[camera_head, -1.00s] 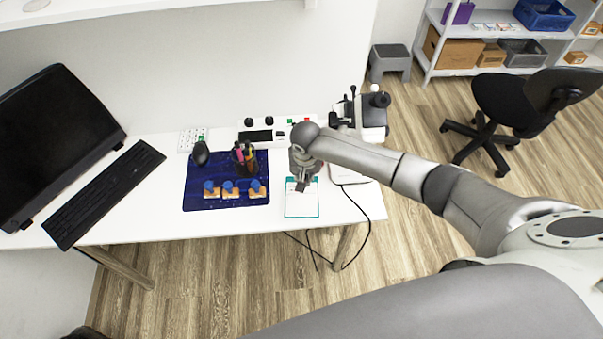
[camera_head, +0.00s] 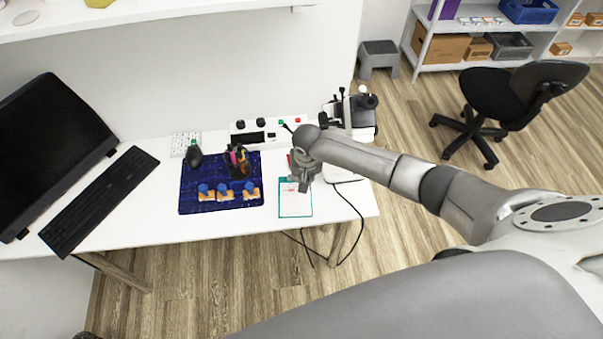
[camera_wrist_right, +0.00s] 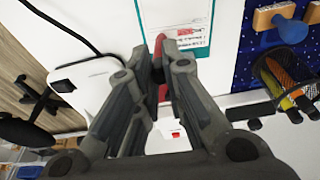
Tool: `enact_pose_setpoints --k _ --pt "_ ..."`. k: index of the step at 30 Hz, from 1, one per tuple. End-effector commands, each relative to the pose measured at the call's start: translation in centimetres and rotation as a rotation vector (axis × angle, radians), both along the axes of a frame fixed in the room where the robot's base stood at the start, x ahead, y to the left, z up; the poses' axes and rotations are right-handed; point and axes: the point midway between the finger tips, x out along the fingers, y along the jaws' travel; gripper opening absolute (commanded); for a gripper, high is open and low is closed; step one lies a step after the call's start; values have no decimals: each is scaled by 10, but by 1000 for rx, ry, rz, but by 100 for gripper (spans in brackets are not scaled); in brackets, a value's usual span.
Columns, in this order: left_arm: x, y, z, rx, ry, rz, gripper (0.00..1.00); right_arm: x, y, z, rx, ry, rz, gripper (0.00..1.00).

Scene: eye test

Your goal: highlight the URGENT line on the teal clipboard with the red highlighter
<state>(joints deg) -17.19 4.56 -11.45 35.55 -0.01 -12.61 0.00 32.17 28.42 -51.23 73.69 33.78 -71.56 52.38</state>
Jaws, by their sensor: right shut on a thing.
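The teal clipboard (camera_head: 283,213) lies flat at the desk's front edge with a white sheet on it. In the right wrist view, the clipboard (camera_wrist_right: 142,22) is at the top, its sheet bearing several dark text lines and a red streak near one line. My right gripper (camera_head: 304,187) is over the clipboard's upper right part. In the right wrist view, the gripper (camera_wrist_right: 160,62) is shut on the red highlighter (camera_wrist_right: 162,92), which stands between its fingers. The highlighter's tip is close to the sheet; contact cannot be told. My left gripper is out of view.
A blue mat (camera_head: 224,168) left of the clipboard holds a pen cup (camera_head: 238,163) and several blue-knobbed wooden blocks (camera_head: 225,194). A microscope-like device (camera_head: 358,115) stands behind right. A black cable (camera_head: 361,222) hangs over the front edge. A keyboard (camera_head: 98,200) lies left.

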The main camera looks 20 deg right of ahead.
Motion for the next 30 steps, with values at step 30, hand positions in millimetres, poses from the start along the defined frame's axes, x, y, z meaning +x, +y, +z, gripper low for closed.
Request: enact_pose_setpoints --k 30 --pt "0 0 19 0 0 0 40 -9 -22 0 -3 3 -1 0"
